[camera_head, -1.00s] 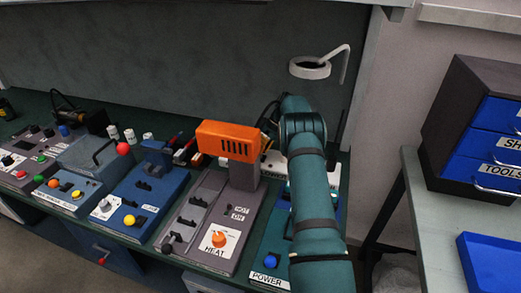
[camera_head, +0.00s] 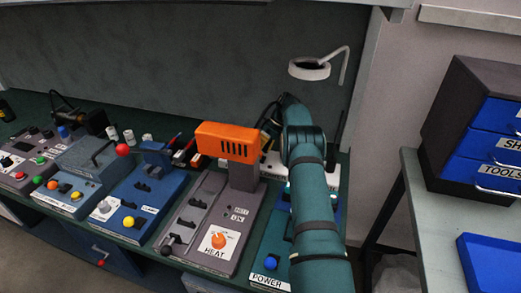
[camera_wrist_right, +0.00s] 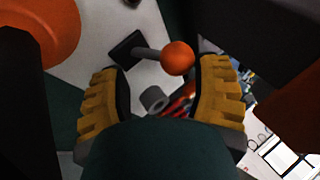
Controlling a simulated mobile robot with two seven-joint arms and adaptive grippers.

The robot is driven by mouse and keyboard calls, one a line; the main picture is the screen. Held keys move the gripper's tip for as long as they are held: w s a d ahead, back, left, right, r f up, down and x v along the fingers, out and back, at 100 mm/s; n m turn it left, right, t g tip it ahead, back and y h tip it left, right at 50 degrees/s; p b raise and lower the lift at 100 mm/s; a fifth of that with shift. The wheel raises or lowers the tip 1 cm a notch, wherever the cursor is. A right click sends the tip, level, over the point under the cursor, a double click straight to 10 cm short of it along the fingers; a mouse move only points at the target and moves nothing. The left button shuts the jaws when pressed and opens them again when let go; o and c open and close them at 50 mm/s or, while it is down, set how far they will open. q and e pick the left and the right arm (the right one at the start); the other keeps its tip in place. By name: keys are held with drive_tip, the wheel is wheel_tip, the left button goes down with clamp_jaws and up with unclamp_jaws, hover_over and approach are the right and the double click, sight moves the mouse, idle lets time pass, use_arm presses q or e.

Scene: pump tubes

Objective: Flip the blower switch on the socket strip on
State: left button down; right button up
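A white socket strip (camera_head: 274,167) lies behind the teal power station in the head view, partly hidden by my right arm. In the right wrist view, a switch lever with an orange ball tip (camera_wrist_right: 178,57) stands on a dark base on the white strip surface (camera_wrist_right: 95,45). My right gripper (camera_wrist_right: 163,75) is open, with one yellow-padded finger on each side of the lever. The ball is nearer the right finger; contact cannot be told. In the head view, the right gripper (camera_head: 267,139) is mostly hidden behind the orange blower (camera_head: 227,142). My left gripper is not in view.
The heat station (camera_head: 212,215) with an orange knob stands left of my arm. The teal power station (camera_head: 272,240) has a blue button. A blue station (camera_head: 145,195) and other control boxes stand farther left. A ring-shaped lamp (camera_head: 310,69) is behind my arm.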

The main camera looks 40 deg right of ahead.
drive_tip(key=shift+a+h, duration=0.2)
drive_tip(key=shift+h, duration=0.1)
